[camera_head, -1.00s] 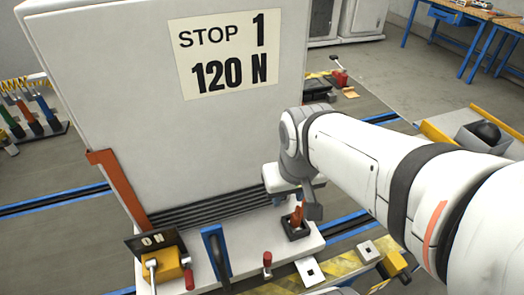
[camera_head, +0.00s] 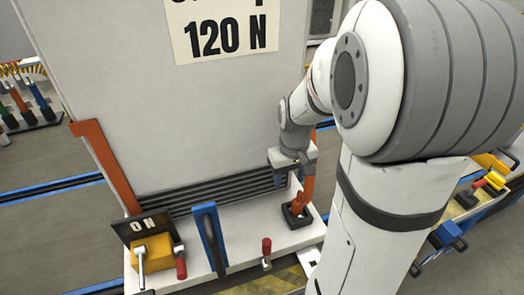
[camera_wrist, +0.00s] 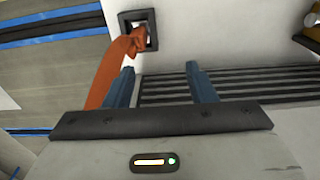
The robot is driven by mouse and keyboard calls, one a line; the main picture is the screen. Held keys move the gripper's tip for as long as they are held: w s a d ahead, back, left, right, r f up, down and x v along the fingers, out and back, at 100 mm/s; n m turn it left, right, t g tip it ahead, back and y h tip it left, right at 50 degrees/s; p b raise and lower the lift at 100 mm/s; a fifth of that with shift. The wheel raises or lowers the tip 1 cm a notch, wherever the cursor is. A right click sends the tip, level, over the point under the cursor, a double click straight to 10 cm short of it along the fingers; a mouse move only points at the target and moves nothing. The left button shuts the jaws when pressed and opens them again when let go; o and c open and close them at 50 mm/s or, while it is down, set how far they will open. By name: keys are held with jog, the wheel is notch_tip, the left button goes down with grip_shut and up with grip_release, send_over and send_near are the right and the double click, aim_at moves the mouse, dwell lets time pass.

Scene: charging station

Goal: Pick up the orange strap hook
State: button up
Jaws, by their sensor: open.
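The orange strap hook (camera_head: 299,203) stands in a black square socket (camera_head: 290,220) on the white ledge at the cabinet's foot. In the wrist view the orange strap hook (camera_wrist: 113,66) runs from the socket (camera_wrist: 152,30) down to the left, outside the left finger. Its top end lies just beyond that fingertip. My gripper (camera_wrist: 160,74) is open, with nothing between its two blue-grey fingers. In the head view my gripper (camera_head: 296,170) is just above the socket, close to the hook; my wrist hides part of it.
A large white cabinet (camera_head: 150,100) with a "120 N" sign (camera_head: 222,35) stands behind the ledge. Black ribs (camera_wrist: 230,85) run close by the right finger.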

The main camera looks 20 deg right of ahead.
jog(key=b, duration=0.2)
send_over(298, 200)
jog(key=w, duration=0.1)
jog(key=shift+g, duration=0.3)
jog(key=f, duration=0.8)
jog(key=shift+a+f, duration=0.25)
jog(key=shift+f, duration=0.05)
jog(key=f, duration=0.2)
jog(key=f+b, duration=0.1)
jog(key=f, duration=0.2)
jog(key=s+f, duration=0.1)
jog(key=f, duration=0.1)
jog(key=shift+d+f+b, duration=0.25)
jog(key=shift+b, duration=0.05)
jog(key=shift+c, duration=0.3)
grip_shut()
